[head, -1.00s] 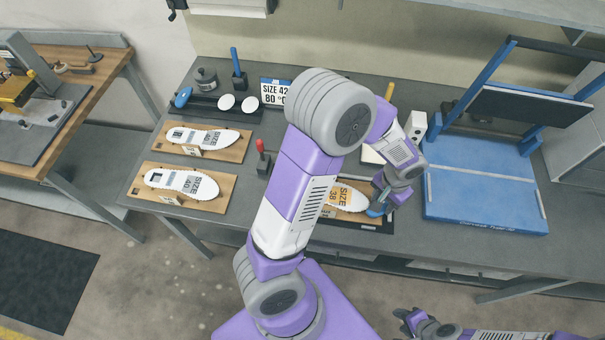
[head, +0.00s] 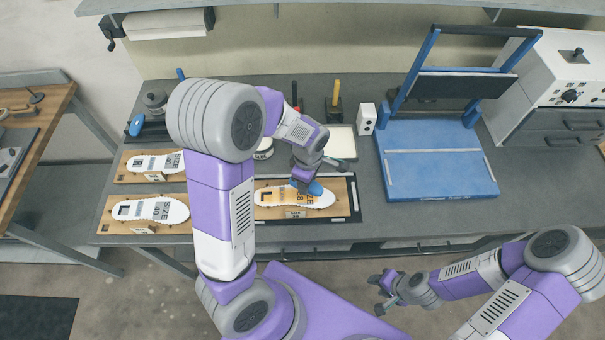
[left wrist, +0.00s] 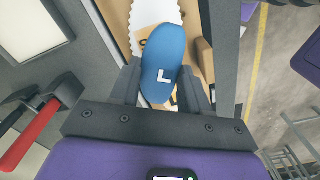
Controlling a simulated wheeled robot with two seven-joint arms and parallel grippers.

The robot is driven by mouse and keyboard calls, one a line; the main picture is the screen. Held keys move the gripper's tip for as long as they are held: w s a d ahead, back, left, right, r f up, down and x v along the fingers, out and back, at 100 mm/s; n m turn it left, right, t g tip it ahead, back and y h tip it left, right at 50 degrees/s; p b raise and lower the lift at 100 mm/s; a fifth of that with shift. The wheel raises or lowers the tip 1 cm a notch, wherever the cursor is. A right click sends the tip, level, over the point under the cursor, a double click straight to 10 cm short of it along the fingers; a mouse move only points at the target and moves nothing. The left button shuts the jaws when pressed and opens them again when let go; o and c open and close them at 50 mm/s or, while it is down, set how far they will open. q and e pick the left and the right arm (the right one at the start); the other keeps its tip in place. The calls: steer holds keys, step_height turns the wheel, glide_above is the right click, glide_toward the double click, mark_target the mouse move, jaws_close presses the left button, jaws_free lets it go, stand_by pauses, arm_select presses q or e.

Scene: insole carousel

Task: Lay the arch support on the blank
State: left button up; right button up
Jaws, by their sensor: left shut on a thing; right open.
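A blue arch support marked L (left wrist: 163,45) is between the fingers of my left gripper (left wrist: 160,88) in the left wrist view. In the head view my left gripper (head: 306,180) holds the arch support (head: 313,188) over the right part of the white SIZE 38 blank (head: 280,197). Whether the support touches the blank I cannot tell. The blank lies on a wooden board (head: 268,212) on a dark tray near the bench's front edge. In the left wrist view part of the white blank (left wrist: 150,12) shows beyond the support. My right gripper (head: 378,290) is open and empty, in front of the bench.
Two SIZE 40 blanks (head: 150,210) lie on boards at the left. Another blue piece (head: 136,126) is in a rack behind them. A blue press (head: 435,165) with raised lid stands at the right. A small white box (head: 366,118) stands behind the board.

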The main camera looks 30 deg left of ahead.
arm_select(q)
steer(key=n, duration=0.3)
steer(key=a+r+n, duration=0.1)
steer(key=shift+s+r+n+p, duration=0.1)
steer(key=shift+s+n+p, duration=0.2)
steer(key=shift+s+n, duration=0.1)
steer(key=shift+n, duration=0.4)
step_height(320, 180, down, 7)
steer(key=b, duration=0.6)
steer(key=shift+r, duration=0.1)
steer(key=o, duration=1.2)
step_height(320, 180, up, 8)
steer(key=shift+f+p, duration=0.15)
steer(key=shift+p, duration=0.8)
